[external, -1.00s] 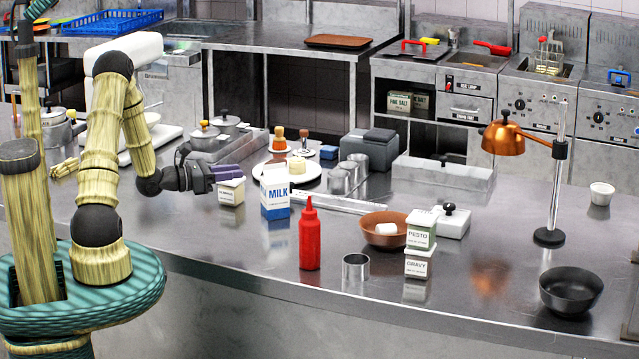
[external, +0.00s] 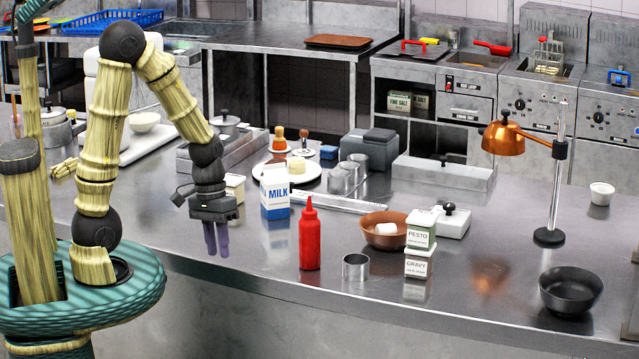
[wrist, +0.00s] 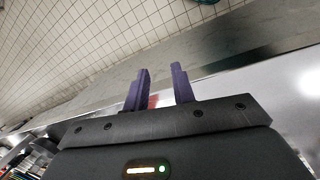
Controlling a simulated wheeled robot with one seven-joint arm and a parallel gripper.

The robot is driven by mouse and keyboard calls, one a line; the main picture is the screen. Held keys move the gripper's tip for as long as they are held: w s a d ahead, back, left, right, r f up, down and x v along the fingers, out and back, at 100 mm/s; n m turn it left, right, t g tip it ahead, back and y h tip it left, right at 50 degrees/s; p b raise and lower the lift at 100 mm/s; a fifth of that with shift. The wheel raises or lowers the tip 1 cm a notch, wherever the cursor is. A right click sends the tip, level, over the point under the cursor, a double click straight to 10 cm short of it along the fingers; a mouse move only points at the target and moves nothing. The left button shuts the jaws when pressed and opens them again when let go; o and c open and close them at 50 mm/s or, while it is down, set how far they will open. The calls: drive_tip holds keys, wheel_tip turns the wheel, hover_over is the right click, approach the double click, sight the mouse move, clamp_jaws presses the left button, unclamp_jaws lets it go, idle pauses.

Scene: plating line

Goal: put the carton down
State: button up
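A white and blue milk carton (external: 275,193) stands upright on the steel counter, apart from my gripper and to its right. A small white carton-like container (external: 236,187) stands on the counter behind my gripper, which hides most of it. My gripper (external: 216,252) points down over the front part of the counter, with its purple fingers apart and nothing between them. In the wrist view my gripper (wrist: 162,80) also shows a clear gap between the fingers.
A red squeeze bottle (external: 309,238) and a metal ring (external: 355,267) stand to the right. Beyond are a copper bowl (external: 375,236), stacked pesto (external: 420,230) and gravy (external: 418,264) boxes. A white plate (external: 262,172) lies behind the milk. The counter's front is bare.

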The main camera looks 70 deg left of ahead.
drive_tip(key=r+m, duration=0.1)
drive_tip(key=m, duration=0.1)
drive_tip(key=w+r+m+t+y, duration=0.1)
drive_tip(key=m, duration=0.1)
drive_tip(key=w+d+m+t+y, duration=0.1)
drive_tip(key=m, duration=0.1)
drive_tip(key=shift+r, duration=0.4)
wheel_tip(320, 180, up, 4)
drive_tip(key=p, duration=0.4)
idle(0.6)
